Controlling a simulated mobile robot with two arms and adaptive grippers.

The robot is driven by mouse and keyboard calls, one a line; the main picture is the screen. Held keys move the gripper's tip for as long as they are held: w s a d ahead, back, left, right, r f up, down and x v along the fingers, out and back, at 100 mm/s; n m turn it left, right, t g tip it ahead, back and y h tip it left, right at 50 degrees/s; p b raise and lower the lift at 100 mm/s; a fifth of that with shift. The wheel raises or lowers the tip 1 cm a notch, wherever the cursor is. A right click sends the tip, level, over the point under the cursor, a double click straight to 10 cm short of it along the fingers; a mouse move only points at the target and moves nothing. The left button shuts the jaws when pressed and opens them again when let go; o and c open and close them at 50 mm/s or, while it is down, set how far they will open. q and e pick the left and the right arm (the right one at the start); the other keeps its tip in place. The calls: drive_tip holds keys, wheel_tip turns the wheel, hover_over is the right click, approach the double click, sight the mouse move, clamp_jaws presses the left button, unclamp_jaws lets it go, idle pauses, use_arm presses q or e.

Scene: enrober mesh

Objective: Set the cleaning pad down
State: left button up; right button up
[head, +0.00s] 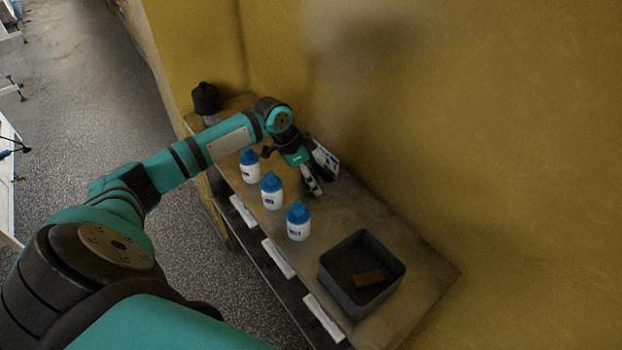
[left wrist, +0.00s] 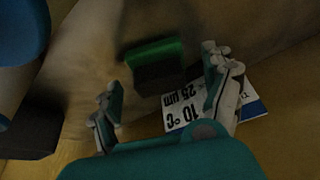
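The cleaning pad (left wrist: 154,68), a small block with a green top edge and a dark face, shows in the left wrist view just beyond and between my left fingertips. It appears to rest on the tabletop, with a gap to each finger. My left gripper (left wrist: 162,84) is open, its fingers spread to either side of the pad. In the head view my left gripper (head: 312,188) is low over the table, behind the row of bottles. I cannot clearly make out the pad there. My right gripper is not in view.
The table (head: 350,205) stands against a yellow wall. Three white bottles with blue caps (head: 271,190) line its front. A printed card (head: 326,160) stands beside my gripper. A grey bin (head: 340,290) holds a brown block (head: 368,278). A dark container (head: 206,98) is at the far end.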

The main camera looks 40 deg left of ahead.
use_arm(q)
drive_tip(key=shift+r, duration=0.1)
drive_tip(key=c, duration=1.2)
